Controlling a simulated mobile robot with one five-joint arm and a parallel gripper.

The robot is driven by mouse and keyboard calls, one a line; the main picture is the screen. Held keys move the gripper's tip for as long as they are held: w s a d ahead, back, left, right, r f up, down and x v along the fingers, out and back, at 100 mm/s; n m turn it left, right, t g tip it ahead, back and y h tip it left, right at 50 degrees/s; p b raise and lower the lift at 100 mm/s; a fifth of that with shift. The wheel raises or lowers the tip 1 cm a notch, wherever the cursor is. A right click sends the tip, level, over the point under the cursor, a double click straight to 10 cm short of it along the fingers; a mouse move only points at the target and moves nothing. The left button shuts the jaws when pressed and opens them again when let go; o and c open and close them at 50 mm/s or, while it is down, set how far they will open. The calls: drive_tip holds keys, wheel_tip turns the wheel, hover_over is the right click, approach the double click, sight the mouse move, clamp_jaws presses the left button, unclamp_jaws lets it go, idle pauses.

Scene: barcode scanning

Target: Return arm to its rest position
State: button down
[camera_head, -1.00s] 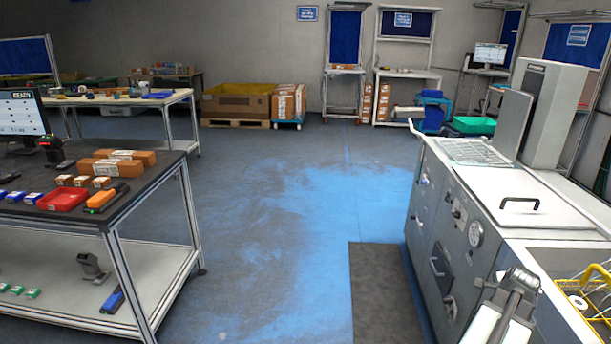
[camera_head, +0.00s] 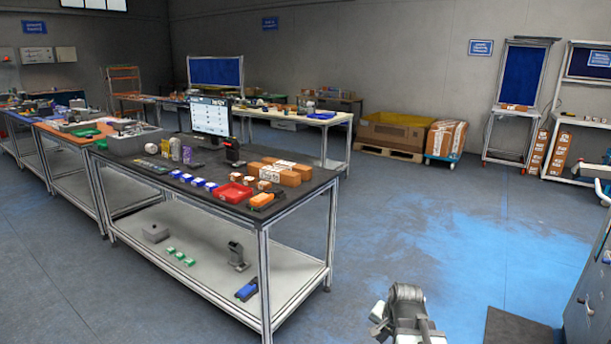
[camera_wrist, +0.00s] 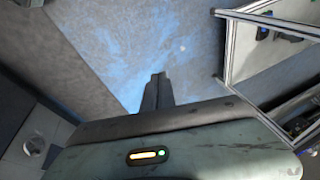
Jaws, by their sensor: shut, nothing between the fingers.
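My gripper (camera_wrist: 158,78) shows in the wrist view with its fingers together and nothing between them. It points out over bare blue-and-grey floor, clear of any object. In the head view my arm (camera_head: 408,315) stands at the bottom, right of centre, folded close; the fingertips cannot be made out there. The arm is in the open space to the right of the black-topped workbench (camera_head: 205,182) and touches nothing that I can see.
The workbench holds a red tray (camera_head: 233,192), brown boxes (camera_head: 283,172), a monitor (camera_head: 211,117) and a scanner (camera_head: 233,150). A grey machine (camera_head: 592,290) stands at the right edge. Floor (camera_head: 420,220) between them is free. A large carton (camera_head: 395,130) sits at the back.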

drive_tip(key=s+a+f+n+g, duration=0.1)
drive_tip(key=s+a+n+g, duration=0.2)
drive_tip(key=a, duration=0.5)
drive_tip(key=s+n+g, duration=0.1)
drive_tip(key=s+n, duration=0.4)
wheel_tip(320, 180, up, 12)
drive_tip(key=p, duration=1.2)
drive_tip(key=shift+d+n+p, duration=0.25)
drive_tip(key=shift+n+p, duration=0.05)
drive_tip(key=shift+s, duration=0.1)
